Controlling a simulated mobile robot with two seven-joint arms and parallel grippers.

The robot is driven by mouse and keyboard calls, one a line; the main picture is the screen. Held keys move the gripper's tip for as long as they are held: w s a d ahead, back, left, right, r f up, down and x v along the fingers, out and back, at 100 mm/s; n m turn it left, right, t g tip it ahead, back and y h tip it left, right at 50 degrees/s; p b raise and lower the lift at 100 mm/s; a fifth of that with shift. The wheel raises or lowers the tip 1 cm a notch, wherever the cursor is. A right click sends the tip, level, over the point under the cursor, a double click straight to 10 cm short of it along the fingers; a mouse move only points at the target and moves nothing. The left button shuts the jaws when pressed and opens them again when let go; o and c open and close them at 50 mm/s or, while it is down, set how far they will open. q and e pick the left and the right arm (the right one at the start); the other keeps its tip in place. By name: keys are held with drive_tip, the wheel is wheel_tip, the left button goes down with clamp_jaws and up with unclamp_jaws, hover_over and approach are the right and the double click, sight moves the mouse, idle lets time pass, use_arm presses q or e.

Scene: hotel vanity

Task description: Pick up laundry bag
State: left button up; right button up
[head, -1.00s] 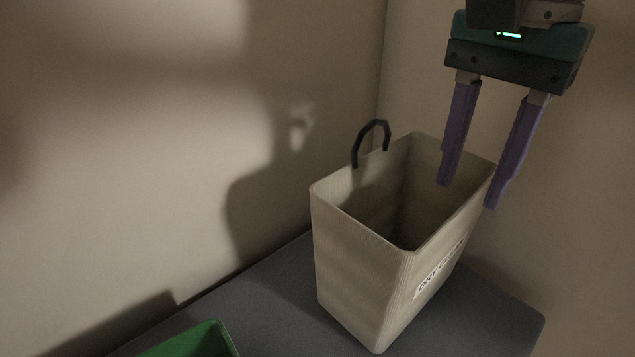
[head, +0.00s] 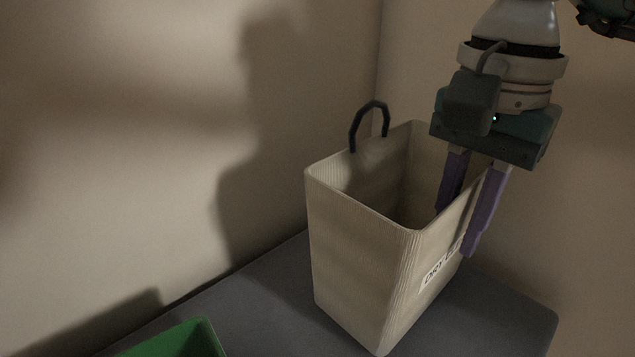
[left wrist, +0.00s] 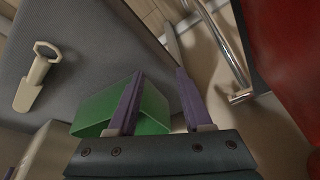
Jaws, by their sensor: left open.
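The laundry bag (head: 350,235) is a tall, beige, open-topped bag standing upright on the grey surface. It has a black loop handle (head: 369,122) on its far rim and a white label reading "DRY" on its right side. My right gripper (head: 458,228) points down at the right wall of the bag. Its purple fingers are apart, one inside the mouth and one outside the wall; I cannot tell whether they touch it. My left gripper (left wrist: 160,74) shows only in the left wrist view, open, its fingers apart by a green box.
The green box (head: 178,340) stands at the front left of the grey surface (head: 262,300); it also shows in the left wrist view (left wrist: 155,113). A beige object with a ring end (left wrist: 38,75) lies there too. Walls rise behind the bag. A metal rail (left wrist: 226,50) shows nearby.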

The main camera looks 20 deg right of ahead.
clamp_jaws()
drive_tip(key=shift+s+f, duration=0.1)
idle(0.9)
